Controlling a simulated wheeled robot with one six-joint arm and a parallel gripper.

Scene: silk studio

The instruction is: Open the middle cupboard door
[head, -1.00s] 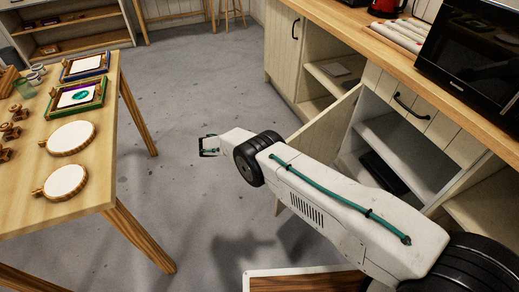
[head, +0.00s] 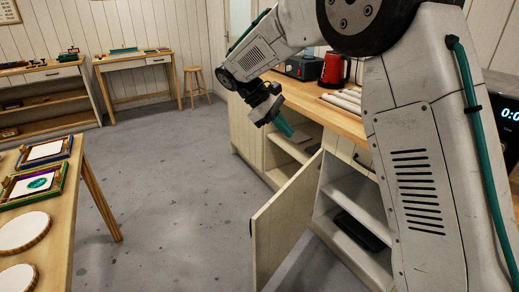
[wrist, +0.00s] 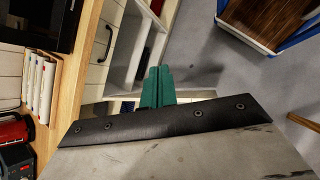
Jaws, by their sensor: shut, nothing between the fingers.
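The middle cupboard door (head: 287,215) is a cream panel standing wide open, swung out from the cupboard front into the room. A dark handle (head: 251,228) shows at its free left edge. Behind it, the cupboard interior (head: 350,205) shows shelves. My gripper (head: 284,126) is above and beyond the door, near the counter's front edge, apart from the door. Its teal fingers also show in the wrist view (wrist: 157,88), pressed together and empty. My arm hides part of the cupboard and counter.
A dark flat object (head: 357,230) lies inside the cupboard. The wooden counter (head: 315,107) carries a red kettle (head: 335,68) and white rolls (head: 343,100). A worktable (head: 70,215) stands at left. Open grey floor (head: 170,165) lies between.

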